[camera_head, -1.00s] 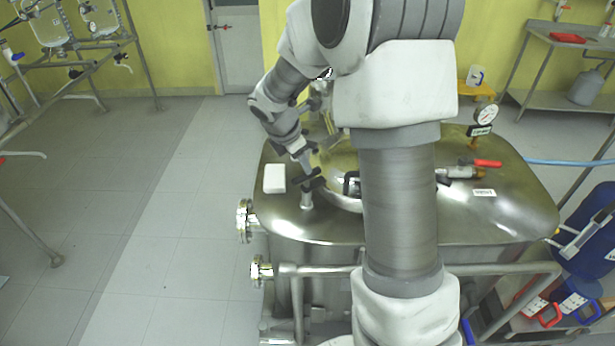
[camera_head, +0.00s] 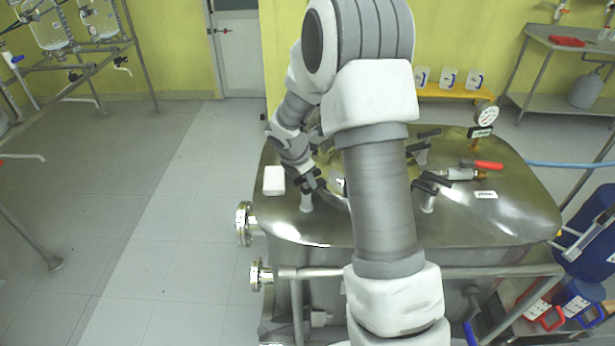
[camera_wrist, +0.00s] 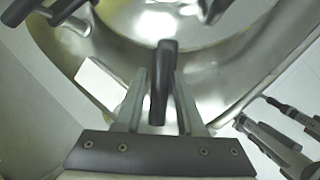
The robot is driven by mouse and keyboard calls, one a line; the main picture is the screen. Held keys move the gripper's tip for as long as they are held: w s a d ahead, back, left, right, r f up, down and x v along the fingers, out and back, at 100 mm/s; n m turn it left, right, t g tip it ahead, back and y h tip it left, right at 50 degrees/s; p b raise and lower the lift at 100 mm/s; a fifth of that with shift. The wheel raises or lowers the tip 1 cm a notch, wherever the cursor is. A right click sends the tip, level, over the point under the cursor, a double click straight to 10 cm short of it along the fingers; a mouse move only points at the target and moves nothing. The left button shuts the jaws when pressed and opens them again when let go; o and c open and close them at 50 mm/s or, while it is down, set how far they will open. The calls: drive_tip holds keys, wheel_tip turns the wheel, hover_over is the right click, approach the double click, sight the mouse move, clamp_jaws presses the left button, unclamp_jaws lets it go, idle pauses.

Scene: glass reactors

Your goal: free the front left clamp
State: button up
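The front left clamp (camera_head: 306,199) stands at the left front of the reactor's round lid (camera_head: 334,198). My gripper (camera_head: 311,182) is right at its black handle, coming down from behind. In the wrist view the black handle (camera_wrist: 161,75) stands between the two grey fingers of my gripper (camera_wrist: 160,88). The right finger is very close to the handle, and a thin gap seems to show at the left finger. The fingers look open around it; whether they touch it is hard to tell. My arm hides part of the lid.
A white block (camera_head: 274,180) lies on the vessel top just left of the clamp. Other clamps stand at the right front (camera_head: 430,188) and right back (camera_head: 422,148). A red-handled valve (camera_head: 470,171) and a gauge (camera_head: 487,115) are on the right.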

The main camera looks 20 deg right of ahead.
clamp_jaws()
drive_tip(key=shift+m, duration=0.3)
drive_tip(key=m+g+h, duration=0.1)
drive_tip(key=m, duration=0.2)
drive_tip(key=shift+m+g, duration=0.3)
drive_tip(key=m+g, duration=0.2)
drive_tip(key=m, duration=0.2)
drive_tip(key=shift+a+m, duration=0.1)
drive_tip(key=shift+m, duration=0.2)
drive_tip(key=m+g+p, duration=0.1)
drive_tip(key=m, duration=0.3)
drive_tip(key=shift+s+g, duration=0.1)
drive_tip(key=shift+g, duration=0.3)
drive_tip(key=m+g+y+p, duration=0.1)
drive_tip(key=m, duration=0.3)
drive_tip(key=shift+a+m, duration=0.1)
drive_tip(key=shift+m, duration=0.2)
drive_tip(key=shift+g+y, duration=0.3)
drive_tip(key=shift+o, duration=1.9)
unclamp_jaws()
